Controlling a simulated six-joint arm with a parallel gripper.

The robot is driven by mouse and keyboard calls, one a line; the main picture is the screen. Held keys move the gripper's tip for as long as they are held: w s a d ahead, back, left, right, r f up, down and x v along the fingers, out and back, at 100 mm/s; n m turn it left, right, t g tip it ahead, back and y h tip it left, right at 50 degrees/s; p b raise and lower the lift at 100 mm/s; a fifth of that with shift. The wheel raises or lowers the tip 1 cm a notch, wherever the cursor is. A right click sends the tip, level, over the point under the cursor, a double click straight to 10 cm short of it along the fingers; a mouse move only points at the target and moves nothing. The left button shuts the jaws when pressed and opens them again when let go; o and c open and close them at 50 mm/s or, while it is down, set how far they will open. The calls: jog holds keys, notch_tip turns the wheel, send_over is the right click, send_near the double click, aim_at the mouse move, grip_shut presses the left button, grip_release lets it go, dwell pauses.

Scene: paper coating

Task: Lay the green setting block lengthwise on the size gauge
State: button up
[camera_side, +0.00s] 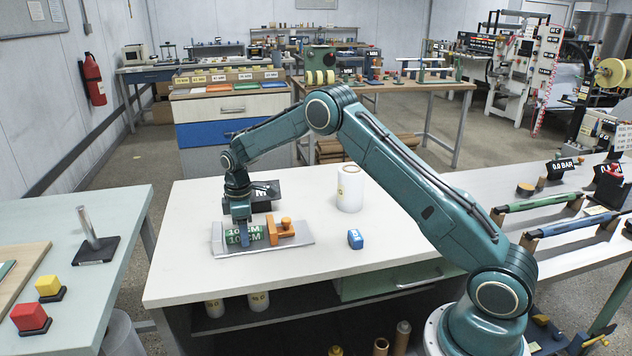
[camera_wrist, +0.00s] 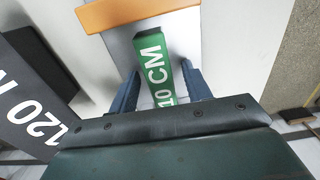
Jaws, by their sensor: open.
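The green setting block (camera_side: 256,234), marked 10 CM, lies flat along the grey plate of the size gauge (camera_side: 304,240) in the side view. The gauge's orange stop (camera_side: 281,233) stands at the block's right end. In the wrist view the green block (camera_wrist: 152,50) reaches to the orange bar (camera_wrist: 118,13); I cannot tell whether they touch. My gripper (camera_side: 243,228) points down over the block's left part. In the wrist view its two blue fingers (camera_wrist: 160,72) stand apart on either side of the block, with gaps showing. The fingers hide part of the block in the side view.
A black sign (camera_side: 268,192) stands just behind the gauge; its 120 label (camera_wrist: 38,115) shows in the wrist view. The white tabletop (camera_side: 190,275) is clear in front.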

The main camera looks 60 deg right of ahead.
notch_tip(320, 180, up, 12)
jog(key=shift+r, duration=0.15)
dwell(0.7)
dwell(0.5)
jog(key=s+a+r+m+t, duration=0.1)
jog(key=s+a+r+m, duration=0.1)
jog(key=s+r, duration=0.65)
jog(key=s+a+r+m+t, duration=0.2)
jog(key=s+a+r, duration=0.1)
jog(key=s+r, duration=0.55)
jog(key=s+a+f+m+t, duration=0.1)
jog(key=s+f+m, duration=0.1)
jog(key=s, duration=0.9)
jog(key=s+a+f+m+t, duration=0.1)
jog(key=s+f+m, duration=0.1)
jog(key=s, duration=1)
jog(key=shift+m+t, duration=0.3)
jog(key=shift+m, duration=0.2)
